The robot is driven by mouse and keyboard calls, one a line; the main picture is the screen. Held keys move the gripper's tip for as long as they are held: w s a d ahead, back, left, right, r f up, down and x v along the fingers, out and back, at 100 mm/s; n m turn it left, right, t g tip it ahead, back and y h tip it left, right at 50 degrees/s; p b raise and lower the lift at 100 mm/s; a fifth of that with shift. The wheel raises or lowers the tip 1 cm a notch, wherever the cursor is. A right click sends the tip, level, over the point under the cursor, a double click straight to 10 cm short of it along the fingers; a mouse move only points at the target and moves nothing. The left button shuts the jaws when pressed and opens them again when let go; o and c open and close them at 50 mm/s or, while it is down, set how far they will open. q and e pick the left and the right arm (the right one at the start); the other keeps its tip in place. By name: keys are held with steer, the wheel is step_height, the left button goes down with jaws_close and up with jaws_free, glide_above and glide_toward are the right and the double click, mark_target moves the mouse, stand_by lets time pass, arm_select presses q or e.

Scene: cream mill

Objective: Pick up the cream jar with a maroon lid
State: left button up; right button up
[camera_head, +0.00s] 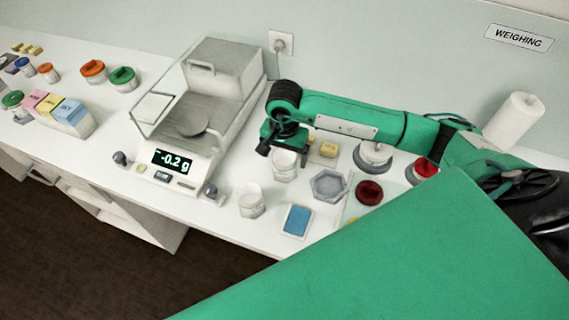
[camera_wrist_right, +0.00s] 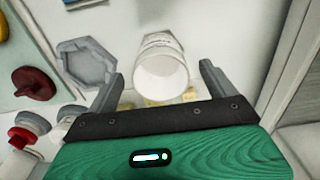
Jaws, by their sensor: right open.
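A maroon round piece (camera_head: 369,192) with a raised knob sits on the table right of a grey hexagonal dish; it also shows at the left of the right wrist view (camera_wrist_right: 33,82). I cannot tell whether a jar is under it. My right gripper (camera_head: 284,149) is open, pointing down over a white, lidless jar (camera_head: 284,170). In the right wrist view that jar (camera_wrist_right: 162,78) appears between the two spread fingers, apart from both. Whether it stands below or between the fingertips is unclear. My left gripper is not in view.
A red-lidded jar (camera_head: 424,168), grey dish (camera_head: 329,186), second white jar (camera_head: 251,202) and blue pad (camera_head: 297,221) stand near. A scale (camera_head: 178,148) with a raised enclosure is to the left. Colored jars and boxes (camera_head: 62,110) are farther left. The wall is behind.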

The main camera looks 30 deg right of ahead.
mark_target(285, 162)
step_height(285, 162, down, 3)
steer(key=shift+w+f+p, duration=0.1)
steer(key=shift+p, duration=0.75)
steer(key=shift+d+f, duration=0.1)
steer(key=shift+f, duration=0.3)
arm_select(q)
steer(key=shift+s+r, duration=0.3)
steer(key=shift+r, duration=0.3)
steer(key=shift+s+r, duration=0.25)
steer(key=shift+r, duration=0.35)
arm_select(e)
steer(key=shift+c, duration=0.2)
steer(key=c, duration=1)
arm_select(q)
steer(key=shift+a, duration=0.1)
arm_select(e)
steer(key=shift+c, duration=0.2)
steer(key=shift+r, duration=0.15)
